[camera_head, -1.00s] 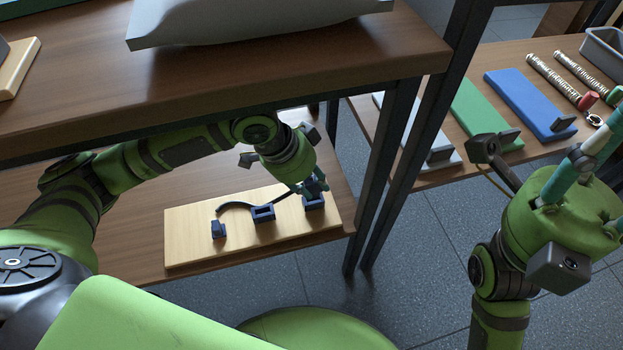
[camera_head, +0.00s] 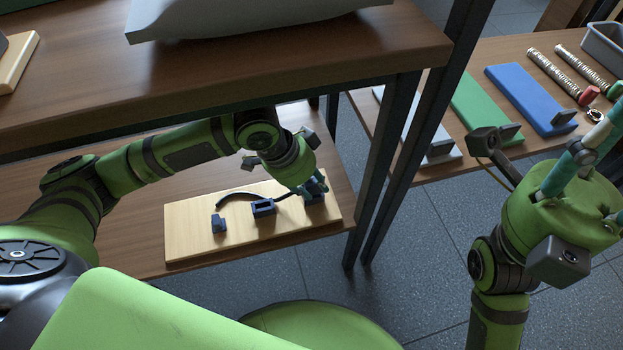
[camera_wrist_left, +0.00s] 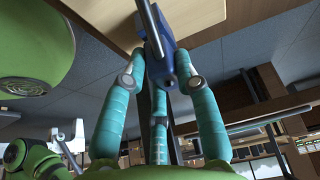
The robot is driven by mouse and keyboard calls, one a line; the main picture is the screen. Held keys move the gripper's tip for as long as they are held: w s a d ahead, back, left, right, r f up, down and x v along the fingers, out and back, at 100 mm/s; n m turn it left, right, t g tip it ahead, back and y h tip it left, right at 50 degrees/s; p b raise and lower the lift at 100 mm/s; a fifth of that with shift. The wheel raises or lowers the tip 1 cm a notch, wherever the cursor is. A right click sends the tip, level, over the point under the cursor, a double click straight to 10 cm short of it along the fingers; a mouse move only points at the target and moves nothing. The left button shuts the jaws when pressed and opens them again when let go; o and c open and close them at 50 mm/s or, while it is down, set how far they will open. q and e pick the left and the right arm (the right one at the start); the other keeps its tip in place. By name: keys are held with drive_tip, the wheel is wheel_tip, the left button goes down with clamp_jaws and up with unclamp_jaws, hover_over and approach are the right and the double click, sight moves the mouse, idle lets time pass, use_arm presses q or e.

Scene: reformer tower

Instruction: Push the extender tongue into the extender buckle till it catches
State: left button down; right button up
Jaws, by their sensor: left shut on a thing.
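A pale wooden board (camera_head: 195,245) on the lower shelf carries blue blocks in a row: a small one (camera_head: 219,223) at left, a hollow one (camera_head: 263,207) in the middle and one at right, partly behind my gripper. A dark strap (camera_head: 236,195) arches behind the first two towards the right. My left gripper (camera_head: 312,190) is at the right end of the board. In the left wrist view its teal fingers are shut around a blue piece (camera_wrist_left: 158,50) with a grey bar. I cannot tell whether this is tongue or buckle. My right gripper (camera_head: 590,150) is far right, fingertips cut off.
The upper shelf (camera_head: 250,75) hangs over my left arm, with a grey item (camera_head: 240,15) on it. A dark shelf post (camera_head: 420,130) stands right of the board. Another table at right holds green (camera_head: 482,108) and blue (camera_head: 530,98) slabs and springs.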

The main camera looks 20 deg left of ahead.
use_arm(q)
drive_tip(key=shift+f, duration=0.4)
drive_tip(key=c, duration=0.9)
unclamp_jaws()
drive_tip(key=shift+o, duration=0.2)
